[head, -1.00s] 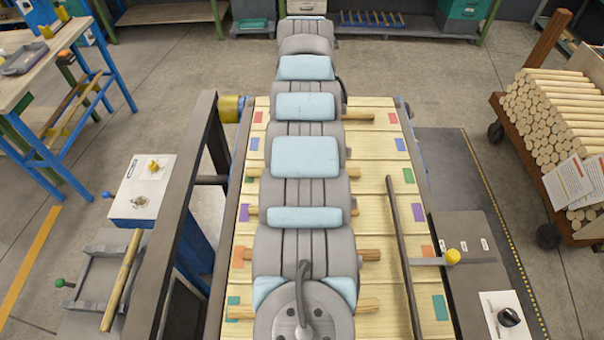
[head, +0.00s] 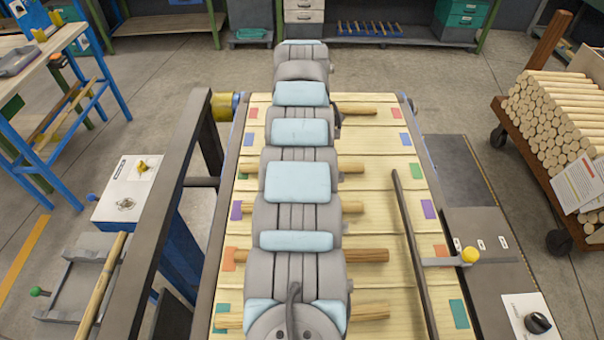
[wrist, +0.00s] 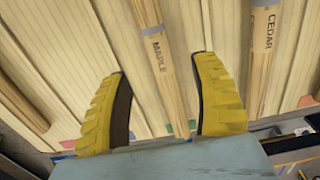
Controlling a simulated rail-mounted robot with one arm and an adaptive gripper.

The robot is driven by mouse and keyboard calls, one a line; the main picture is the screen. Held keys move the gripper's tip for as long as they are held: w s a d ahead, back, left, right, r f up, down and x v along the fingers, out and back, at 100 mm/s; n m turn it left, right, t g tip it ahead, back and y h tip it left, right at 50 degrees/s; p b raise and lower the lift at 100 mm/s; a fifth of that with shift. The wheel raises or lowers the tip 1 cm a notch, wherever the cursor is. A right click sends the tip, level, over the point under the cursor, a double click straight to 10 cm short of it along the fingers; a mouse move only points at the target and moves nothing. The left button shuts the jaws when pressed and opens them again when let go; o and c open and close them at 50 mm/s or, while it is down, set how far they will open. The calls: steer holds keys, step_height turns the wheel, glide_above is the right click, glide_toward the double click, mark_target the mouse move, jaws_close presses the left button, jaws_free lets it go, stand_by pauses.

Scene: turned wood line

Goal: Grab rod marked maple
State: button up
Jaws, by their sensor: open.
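The maple rod (wrist: 157,50) is a pale wooden rod with a grey band reading MAPLE. In the wrist view it runs from the top edge down between the two yellow fingers of my gripper (wrist: 162,68). The fingers are spread, with visible room on both sides of the rod. I cannot tell how far above it they are. A rod marked CEDAR (wrist: 263,45) lies to the right, outside the right finger. In the head view my arm covers the middle of the slatted bed, the gripper is hidden, and the rod labels cannot be read.
Several rods lie across the slatted bed (head: 385,185), beside coloured patches. Another rod (wrist: 25,105) lies left of the fingers. A dark bar (head: 412,250) runs along the bed's right side. A cart of stacked rods (head: 555,115) stands at right, a dark frame (head: 172,215) at left.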

steer(key=shift+f+b, duration=0.3)
steer(key=shift+f, duration=2.9)
jaws_close()
